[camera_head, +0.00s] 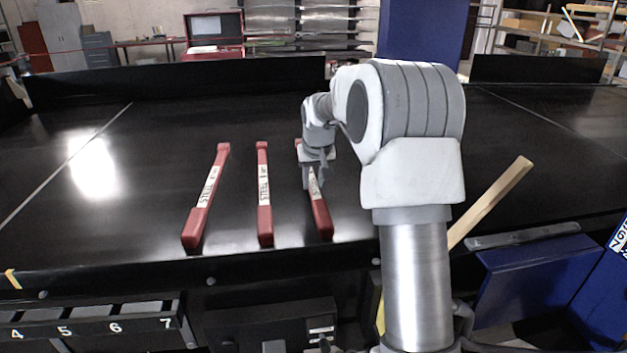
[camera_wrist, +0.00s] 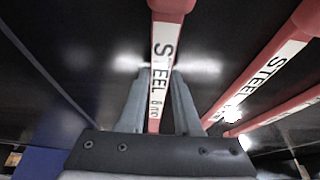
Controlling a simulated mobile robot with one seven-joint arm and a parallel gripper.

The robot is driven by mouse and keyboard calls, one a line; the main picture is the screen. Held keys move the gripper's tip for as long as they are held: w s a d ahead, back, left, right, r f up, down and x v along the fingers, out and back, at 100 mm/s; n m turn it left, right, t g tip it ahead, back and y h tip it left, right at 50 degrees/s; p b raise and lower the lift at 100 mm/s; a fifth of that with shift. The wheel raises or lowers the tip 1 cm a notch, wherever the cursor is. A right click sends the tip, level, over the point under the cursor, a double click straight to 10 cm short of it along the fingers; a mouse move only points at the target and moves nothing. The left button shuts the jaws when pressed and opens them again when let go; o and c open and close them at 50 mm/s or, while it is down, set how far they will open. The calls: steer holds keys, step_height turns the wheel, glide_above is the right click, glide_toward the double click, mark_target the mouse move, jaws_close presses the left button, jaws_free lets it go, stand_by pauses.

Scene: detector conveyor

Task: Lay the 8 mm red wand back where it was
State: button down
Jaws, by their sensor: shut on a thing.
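Three red wands with white labels lie roughly side by side, lengthwise, on the black conveyor. My gripper (camera_head: 314,183) is shut around the label of the rightmost wand (camera_head: 321,218). In the wrist view this wand (camera_wrist: 169,8) runs between the two fingers (camera_wrist: 158,100), and its label reads STEEL with what looks like 8 mm. The wand is at or close above the belt; I cannot tell if it touches. The middle wand (camera_head: 264,220) and the left, thicker wand (camera_head: 197,226) are apart from it. Its far part is partly hidden by my arm.
The conveyor belt (camera_head: 130,220) is clear left of the wands. A wooden stick (camera_head: 492,200) slants up at the right, beside a blue box (camera_head: 540,275). Numbered slots (camera_head: 110,325) sit below the front edge at left. A low black wall (camera_head: 180,78) closes the back.

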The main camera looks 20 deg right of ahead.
steer(key=shift+f, duration=0.1)
steer(key=c, duration=0.6)
jaws_free()
